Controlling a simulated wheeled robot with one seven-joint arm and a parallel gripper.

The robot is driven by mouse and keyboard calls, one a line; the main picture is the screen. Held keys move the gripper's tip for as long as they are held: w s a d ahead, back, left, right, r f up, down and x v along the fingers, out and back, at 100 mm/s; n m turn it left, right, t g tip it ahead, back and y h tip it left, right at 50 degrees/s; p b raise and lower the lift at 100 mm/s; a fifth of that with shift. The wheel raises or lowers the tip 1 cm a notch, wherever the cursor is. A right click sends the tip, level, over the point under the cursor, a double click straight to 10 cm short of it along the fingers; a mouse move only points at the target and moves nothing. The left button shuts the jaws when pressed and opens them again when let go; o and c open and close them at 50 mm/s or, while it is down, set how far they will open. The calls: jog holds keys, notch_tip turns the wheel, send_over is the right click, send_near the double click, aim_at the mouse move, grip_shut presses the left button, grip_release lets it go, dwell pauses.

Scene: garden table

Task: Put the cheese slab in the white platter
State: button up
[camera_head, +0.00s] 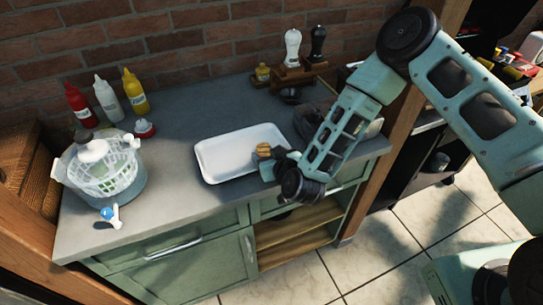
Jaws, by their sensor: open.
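The white platter (222,168) is a shallow rectangular tray lying on the grey counter near its front edge. A small yellow-orange piece, which looks like the cheese slab (263,149), shows over the platter's right part, at the tip of my gripper (268,156). My gripper reaches in from the right, low over the platter's right end, and is open. The piece is small and partly covered by the gripper, so I cannot tell whether it rests on the platter or touches the fingers.
A white salad spinner (98,170) stands at the left, with red (80,105), white (107,97) and yellow (133,92) bottles behind it. A blue-ended utensil (109,216) lies at the front left. Pepper mills (292,47) stand at the back. Counter behind the platter is clear.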

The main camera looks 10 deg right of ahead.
jog(key=b+v, duration=0.3)
jog(key=v, duration=0.9)
jog(key=s+a+r+n+g+y, duration=0.2)
jog(key=s+a+r+n+g, duration=0.2)
jog(key=s+a+r+g, duration=0.25)
jog(key=s+d+r+g+h, duration=0.2)
jog(key=s+d+r+g, duration=0.1)
jog(key=s+d+r, duration=0.2)
jog(key=s+d+r+g+h, duration=0.3)
jog(key=s+d+r, duration=0.2)
jog(key=s, duration=0.5)
jog(key=shift+d+r, duration=0.15)
jog(key=shift+d, duration=0.45)
jog(key=shift+s+g, duration=0.1)
jog(key=shift+g, duration=0.15)
